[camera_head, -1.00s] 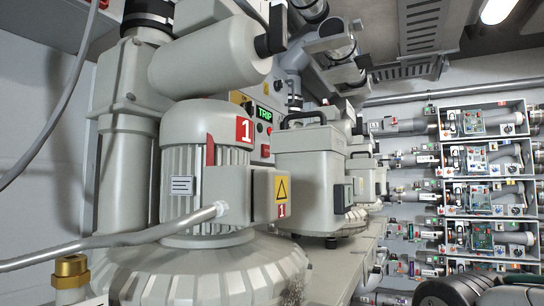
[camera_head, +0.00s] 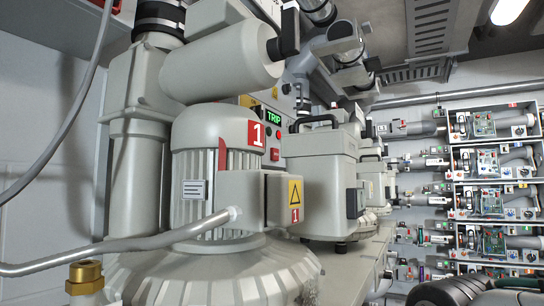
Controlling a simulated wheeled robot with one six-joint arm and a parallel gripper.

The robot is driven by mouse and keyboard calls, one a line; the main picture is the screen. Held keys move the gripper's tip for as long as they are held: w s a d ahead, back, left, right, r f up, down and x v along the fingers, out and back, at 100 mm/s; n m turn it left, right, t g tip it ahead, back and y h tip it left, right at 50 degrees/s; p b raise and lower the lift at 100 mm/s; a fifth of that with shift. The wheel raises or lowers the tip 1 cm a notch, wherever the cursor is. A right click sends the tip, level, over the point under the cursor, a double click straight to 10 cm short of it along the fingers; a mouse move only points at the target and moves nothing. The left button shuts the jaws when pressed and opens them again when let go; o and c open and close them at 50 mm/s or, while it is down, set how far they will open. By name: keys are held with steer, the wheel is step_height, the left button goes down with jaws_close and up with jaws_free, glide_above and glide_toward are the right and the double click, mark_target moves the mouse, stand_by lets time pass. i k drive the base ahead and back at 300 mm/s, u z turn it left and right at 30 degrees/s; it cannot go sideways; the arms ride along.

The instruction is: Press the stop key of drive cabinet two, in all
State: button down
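A grey panel with a lit green TRIP display (camera_head: 273,117) shows in a gap behind the blower marked 1. Below the display is a red square key or button (camera_head: 275,154), with a small red light just above it. The panel is partly hidden by blower one (camera_head: 208,135) and the grey housing with a black handle (camera_head: 318,165). I cannot read a cabinet number on the panel, so I cannot tell whether it is drive cabinet two. My gripper is not in view.
A pale pipe (camera_head: 120,248) crosses low at the left, near a brass fitting (camera_head: 85,277). A grey cable (camera_head: 75,110) hangs at the upper left. Racks of modules and tubes (camera_head: 495,190) line the right wall. A silencer-like cylinder (camera_head: 222,62) sits above blower one.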

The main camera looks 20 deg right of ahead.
mark_target(274, 152)
steer(key=z, duration=0.55)
steer(key=k, duration=1.35)
steer(key=z, duration=1.05)
steer(key=i, duration=2.35)
steer(key=u, duration=1.35)
steer(key=i, duration=0.5)
steer(key=u, duration=0.6)
